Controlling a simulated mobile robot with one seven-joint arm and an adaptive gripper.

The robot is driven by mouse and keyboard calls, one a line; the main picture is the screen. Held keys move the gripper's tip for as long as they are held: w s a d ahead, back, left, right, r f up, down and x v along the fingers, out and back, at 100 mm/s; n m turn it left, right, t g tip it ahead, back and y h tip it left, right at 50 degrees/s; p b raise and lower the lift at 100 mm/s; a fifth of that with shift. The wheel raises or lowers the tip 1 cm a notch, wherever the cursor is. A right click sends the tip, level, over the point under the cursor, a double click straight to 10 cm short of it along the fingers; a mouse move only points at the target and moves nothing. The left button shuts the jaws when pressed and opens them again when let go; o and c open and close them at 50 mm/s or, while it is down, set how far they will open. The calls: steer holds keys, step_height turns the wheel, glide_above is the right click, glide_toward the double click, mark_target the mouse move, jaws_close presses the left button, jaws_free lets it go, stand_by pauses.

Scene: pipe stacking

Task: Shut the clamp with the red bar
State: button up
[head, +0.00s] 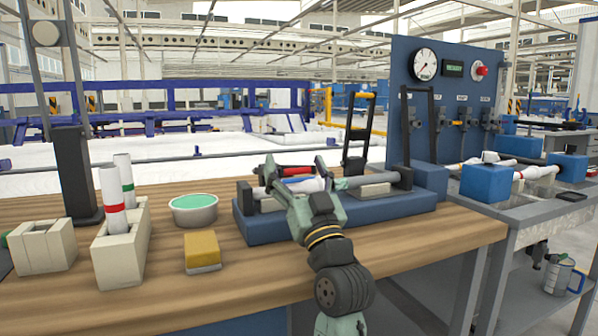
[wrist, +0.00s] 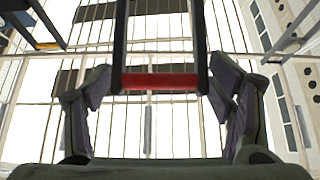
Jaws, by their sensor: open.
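The red bar (head: 292,170) shows in the head view between the fingers of my gripper (head: 297,172), above the blue fixture (head: 245,222) on the wooden bench. In the wrist view the red bar (wrist: 160,82) runs crosswise between two dark side arms of its clamp. My gripper (wrist: 162,105) is open, with one finger on each side of the bar and visible gaps to both. I cannot tell the bar's depth relative to the fingertips. My arm hides much of the clamp's base and the white pipe (head: 308,185) in the fixture.
A clamp frame with a yellow top (head: 357,96) and a tall black frame (head: 432,120) stand right of my gripper. A gauge panel (head: 460,80) is behind. A green-filled bowl (head: 194,210), yellow sponge (head: 202,247) and pipe holder (head: 118,262) stand left.

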steer(key=v, duration=0.3)
steer(key=shift+d+f, duration=0.1)
steer(key=shift+f, duration=0.05)
steer(key=s+d, duration=0.3)
steer(key=s, duration=0.8)
steer(key=shift+s+d, duration=0.2)
steer(key=shift+d, duration=0.05)
steer(key=shift+c, duration=0.4)
